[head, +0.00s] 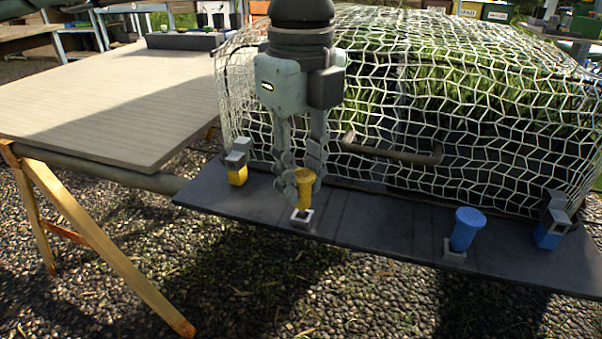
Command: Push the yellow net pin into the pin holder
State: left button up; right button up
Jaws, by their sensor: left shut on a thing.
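The yellow net pin (305,181) has a round flat head and stands nearly upright, slightly tilted. My left gripper (303,182) points down and is shut on the pin near its head. The pin's lower end is at a small light-grey square socket (302,218) on the dark board; I cannot tell whether it is seated or just above it. A yellow block with grey parts on top (237,174) is at the net's left corner; it may be the pin holder. My right gripper is not in view.
A white net (450,90) arches over plants behind the dark board (370,225). A bent handle (392,150) is near the net. A blue pin (467,229) stands at a grey socket, with a blue block (550,232) beyond. A wooden tabletop (100,100) is at left.

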pick_arm(q)
jog(key=shift+f+b, duration=0.6)
jog(key=shift+f, duration=0.1)
jog(key=o, duration=2.1)
jog(key=shift+r, duration=0.15)
jog(key=shift+r+p, duration=0.6)
jog(key=shift+r, duration=0.55)
jog(key=shift+r+p, duration=1.45)
jog(key=shift+r, duration=1.3)
